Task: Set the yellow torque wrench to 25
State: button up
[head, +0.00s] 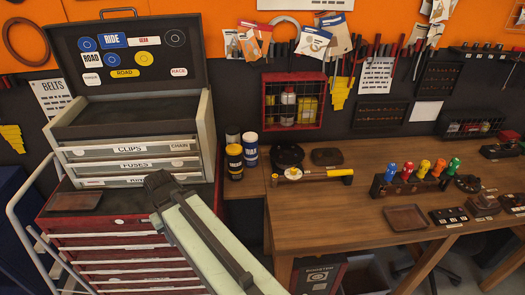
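The yellow torque wrench (325,174) lies horizontally across the left part of the wooden workbench, with a round pale-and-yellow part at its left and a dark end at its right. Its scale is too small to read. My pale green arm reaches up from the bottom centre, and the dark part at its far end (160,184) is in front of the red tool chest, left of and apart from the wrench. I cannot make out fingers there, so whether my gripper is open or shut does not show.
The workbench (350,212) has free room in front of the wrench. A rack of colourful-handled tools (405,184) stands to its right, with a brown tray (405,217) in front. Dark round and square dishes sit behind the wrench.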

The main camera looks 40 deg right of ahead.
aim_at(275, 177)
jog(key=z, duration=0.4)
jog(key=k, duration=1.3)
jog(key=z, duration=0.4)
jog(key=i, duration=0.9)
jog(key=z, duration=0.35)
